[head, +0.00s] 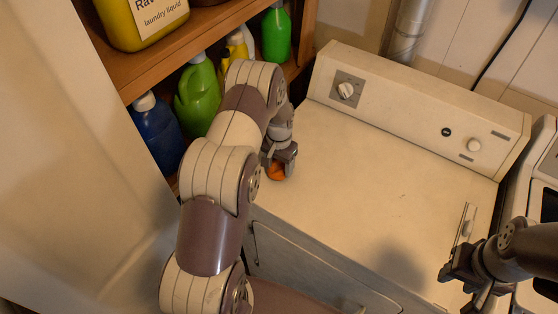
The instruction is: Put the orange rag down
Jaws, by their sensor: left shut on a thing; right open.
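A small part of the orange rag (277,171) shows below the fingers of my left gripper (279,158). The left gripper is shut on the rag, over the left end of the white machine's top (370,165). I cannot tell whether the rag touches the surface, and most of it is hidden by the gripper and arm. My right gripper (462,278) is open and empty near the front right corner of the machine.
Shelves (160,65) at the upper left hold a yellow laundry liquid jug (130,25), green bottles (198,98) and a blue bottle (157,130). The control panel (415,105) rises along the machine's back. The middle of its top is clear.

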